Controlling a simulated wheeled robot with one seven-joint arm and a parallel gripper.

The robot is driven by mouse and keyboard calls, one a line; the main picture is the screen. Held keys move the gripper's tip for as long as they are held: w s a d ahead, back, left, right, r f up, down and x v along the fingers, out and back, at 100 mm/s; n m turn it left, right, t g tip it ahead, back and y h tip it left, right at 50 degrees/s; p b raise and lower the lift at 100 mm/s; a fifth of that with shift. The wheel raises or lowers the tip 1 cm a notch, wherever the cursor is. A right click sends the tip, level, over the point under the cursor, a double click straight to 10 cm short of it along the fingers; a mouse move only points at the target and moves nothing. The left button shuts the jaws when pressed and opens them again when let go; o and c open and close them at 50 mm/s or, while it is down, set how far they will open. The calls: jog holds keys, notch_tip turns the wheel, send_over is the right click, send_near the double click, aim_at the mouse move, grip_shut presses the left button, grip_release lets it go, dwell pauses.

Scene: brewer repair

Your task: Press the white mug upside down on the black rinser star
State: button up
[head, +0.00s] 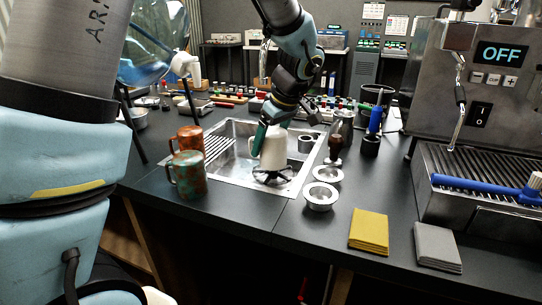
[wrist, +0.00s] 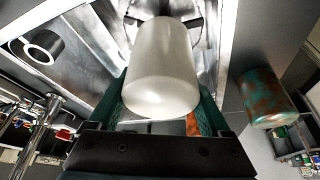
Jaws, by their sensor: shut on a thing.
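The white mug (head: 273,152) is in my gripper (head: 262,138), over the sink's front right part. It looks upright along its axis, with its closed end towards my wrist in the wrist view (wrist: 162,75). The black rinser star (head: 272,177) is directly below the mug, its arms showing around the lower rim. In the wrist view the star (wrist: 163,9) is mostly hidden behind the mug. The green fingers sit on either side of the mug, shut on it. I cannot tell whether the rim touches the star.
The steel sink (head: 226,178) surrounds the star. Two rust-and-green mugs (head: 188,176) stand on the counter to its left. Metal cups (head: 320,197) stand to its right, near yellow cloths (head: 369,232) and grey cloths (head: 437,246). An espresso machine (head: 485,110) fills the right.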

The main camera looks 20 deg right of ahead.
jog(key=shift+r+p, duration=1.7)
jog(key=shift+r, duration=1.35)
